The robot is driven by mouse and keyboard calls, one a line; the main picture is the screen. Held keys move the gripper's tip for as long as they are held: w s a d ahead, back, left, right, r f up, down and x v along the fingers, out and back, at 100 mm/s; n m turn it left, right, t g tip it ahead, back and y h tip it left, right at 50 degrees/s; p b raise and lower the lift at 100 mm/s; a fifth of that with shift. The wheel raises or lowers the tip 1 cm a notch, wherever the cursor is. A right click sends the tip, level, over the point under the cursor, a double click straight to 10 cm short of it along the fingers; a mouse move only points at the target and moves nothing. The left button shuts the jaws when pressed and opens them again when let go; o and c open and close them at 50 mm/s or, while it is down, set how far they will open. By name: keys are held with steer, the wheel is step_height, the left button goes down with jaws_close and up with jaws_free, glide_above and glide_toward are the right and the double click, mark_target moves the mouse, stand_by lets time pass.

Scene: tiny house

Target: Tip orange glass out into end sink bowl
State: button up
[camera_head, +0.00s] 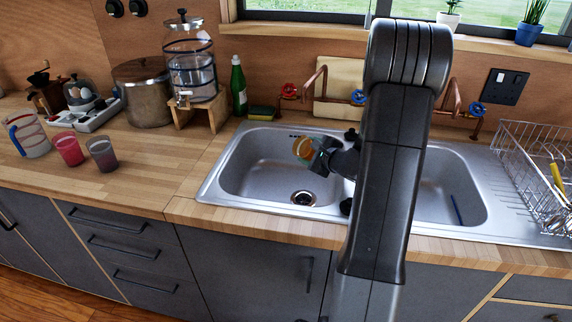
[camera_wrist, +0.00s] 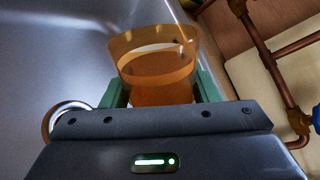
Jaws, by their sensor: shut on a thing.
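The orange glass (camera_head: 302,148) is held over the left sink bowl (camera_head: 262,170), above and left of its drain. It looks tilted, with its round end turned partly to the head camera. In the wrist view the see-through orange glass (camera_wrist: 155,75) sits between the green finger pads, its rim away from the wrist. A paler band shows inside it; I cannot tell how much liquid it holds. My gripper (camera_head: 318,154) is shut on the glass. The gripper's fingers also show in the wrist view (camera_wrist: 160,92). My arm hides the divider and part of the right bowl.
Copper pipes with red and blue valves (camera_head: 358,97) run behind the sink. A green bottle (camera_head: 238,88) and sponge (camera_head: 262,112) stand behind the left bowl. A wire dish rack (camera_head: 535,170) is on the right. Red (camera_head: 68,149) and grey (camera_head: 102,154) cups stand far left.

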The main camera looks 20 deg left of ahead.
steer(key=shift+w+r+m+y, duration=0.1)
steer(key=shift+r+m+y, duration=0.45)
steer(key=shift+m, duration=0.45)
steer(key=shift+w+d+r+m+y+p, duration=0.2)
steer(key=shift+r+m+p, duration=0.1)
steer(key=shift+r+p, duration=0.25)
steer(key=shift+w+d+r+m+y+p, duration=0.1)
steer(key=shift+d+r+m+y+p, duration=0.15)
steer(key=shift+r+p, duration=0.25)
steer(key=r+m, duration=0.1)
steer(key=w+d+m+y, duration=0.1)
steer(key=m, duration=0.1)
steer(key=shift+w+d+r+g+p, duration=0.2)
steer(key=shift+d+r+g+p, duration=0.05)
steer(key=shift+r+g+p, duration=0.1)
steer(key=shift+w+d+r+m+y, duration=0.25)
steer(key=shift+m+y, duration=0.1)
steer(key=shift+m, duration=0.2)
steer(key=shift+w+d+r+m+y, duration=0.1)
steer(key=shift+d+r+m+y, duration=0.2)
steer(key=shift+m, duration=0.2)
